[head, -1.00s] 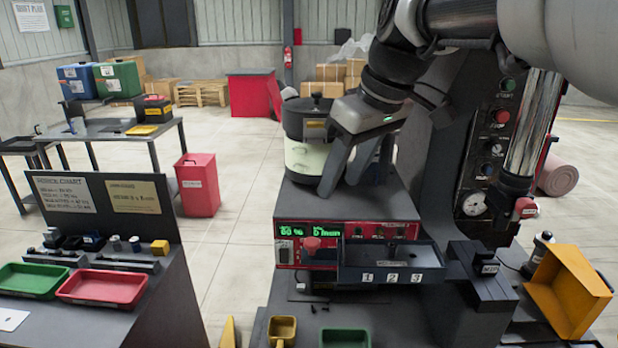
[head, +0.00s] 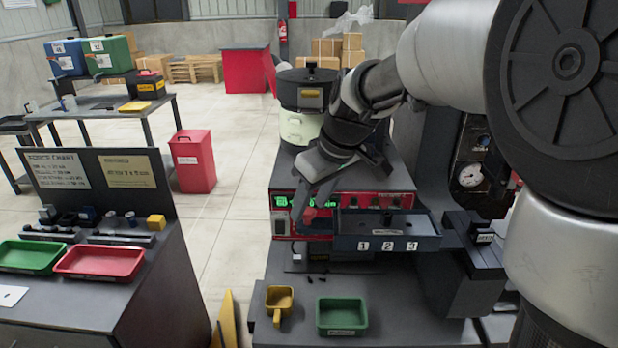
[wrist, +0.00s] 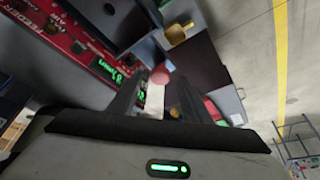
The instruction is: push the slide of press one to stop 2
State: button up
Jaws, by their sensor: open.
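A dark grey tray-like part (head: 395,243) with white labels 1, 2 and 3 on its front sticks out from the red front panel of the machine. A round red knob (head: 309,216) sits at the left of this part, below the green display. I cannot tell for sure which piece is the slide. My gripper (head: 313,208) points down at the knob, open and empty. In the wrist view the red knob (wrist: 160,76) shows between and beyond the two dark fingers (wrist: 163,100). I cannot tell whether a finger touches it.
A yellow scoop (head: 279,303) and a green tray (head: 342,316) stand on the bench below. A dark block (head: 472,241) lies right of the labelled part. A lidded pot (head: 302,100) stands behind my gripper. A side table at left holds a red tray (head: 99,263).

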jog(key=shift+w+a+f, duration=0.1)
jog(key=shift+w+f, duration=0.05)
jog(key=shift+f, duration=0.3)
grip_shut()
jog(key=d+b, duration=0.1)
jog(key=d, duration=0.6)
jog(key=d+b, duration=0.2)
jog(key=d, duration=0.5)
jog(key=d+b, duration=0.1)
jog(key=d, duration=0.7)
jog(key=shift+s, duration=0.4)
grip_release()
